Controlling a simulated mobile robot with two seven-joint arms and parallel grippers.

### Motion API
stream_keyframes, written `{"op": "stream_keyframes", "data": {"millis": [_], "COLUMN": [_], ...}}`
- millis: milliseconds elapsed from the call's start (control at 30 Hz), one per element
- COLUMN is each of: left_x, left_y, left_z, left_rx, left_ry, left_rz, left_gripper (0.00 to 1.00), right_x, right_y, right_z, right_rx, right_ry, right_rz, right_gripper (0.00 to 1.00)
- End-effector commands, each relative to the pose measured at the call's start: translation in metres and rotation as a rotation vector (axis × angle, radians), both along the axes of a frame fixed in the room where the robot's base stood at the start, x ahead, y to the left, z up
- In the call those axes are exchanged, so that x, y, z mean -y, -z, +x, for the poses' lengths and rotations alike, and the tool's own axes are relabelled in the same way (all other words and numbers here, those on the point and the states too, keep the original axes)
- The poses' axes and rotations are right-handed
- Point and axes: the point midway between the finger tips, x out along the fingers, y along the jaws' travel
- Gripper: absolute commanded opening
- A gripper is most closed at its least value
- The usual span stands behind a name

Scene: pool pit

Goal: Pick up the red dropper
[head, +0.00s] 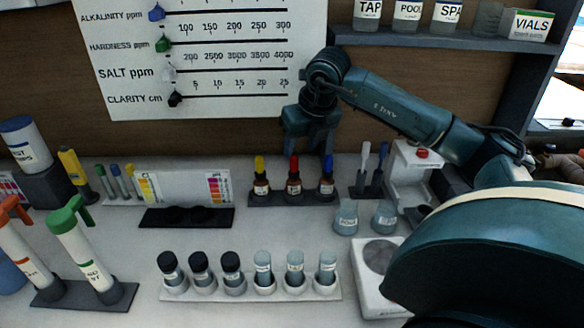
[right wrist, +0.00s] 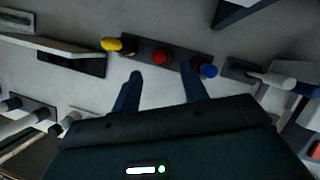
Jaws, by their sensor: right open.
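The red dropper (head: 293,176) is a brown bottle with a red bulb and a white label. It stands upright in the middle of a dark holder (head: 268,200), between a yellow dropper (head: 260,176) and a blue dropper (head: 327,176). My right gripper (head: 309,150) is open and empty above the holder, close to the red and blue droppers. In the right wrist view the red dropper (right wrist: 160,57) lies beyond and between the two fingers (right wrist: 162,72), seen from above. The blue dropper (right wrist: 207,70) is close to the right finger's tip. My left gripper is in neither view.
A rack (head: 250,290) of capped and clear vials stands in front. A dark tray (head: 187,217) lies left of the holder. Two beakers (head: 346,218) and stirrers (head: 378,172) stand to the right. A wall board (head: 200,60) rises behind.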

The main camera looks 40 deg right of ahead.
Motion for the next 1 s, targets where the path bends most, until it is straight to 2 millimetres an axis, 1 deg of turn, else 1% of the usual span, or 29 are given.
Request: {"op": "stream_keyframes", "data": {"millis": [67,267,400,500,600,833,1000], "left_x": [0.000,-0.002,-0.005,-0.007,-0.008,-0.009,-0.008], "left_y": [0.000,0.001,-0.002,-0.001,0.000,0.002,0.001], "left_z": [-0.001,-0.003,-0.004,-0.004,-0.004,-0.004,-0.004], "left_rx": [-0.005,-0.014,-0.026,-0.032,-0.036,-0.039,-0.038], "left_ry": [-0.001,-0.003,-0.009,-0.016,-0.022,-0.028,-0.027], "left_rz": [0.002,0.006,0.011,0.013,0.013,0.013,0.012], "left_gripper": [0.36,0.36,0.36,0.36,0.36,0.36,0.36], "right_x": [0.000,0.001,0.003,0.003,0.004,0.005,0.005], "right_y": [0.009,0.021,0.039,0.053,0.060,0.062,0.062], "right_z": [0.003,0.009,0.018,0.024,0.027,0.027,0.027], "right_rx": [-0.003,-0.003,-0.004,-0.002,0.000,0.001,0.001], "right_ry": [-0.001,-0.001,-0.001,-0.002,-0.002,-0.002,-0.002], "right_rz": [0.001,0.001,0.004,0.003,0.003,0.001,0.001], "right_gripper": [0.44,0.44,0.44,0.44,0.44,0.44,0.31]}}
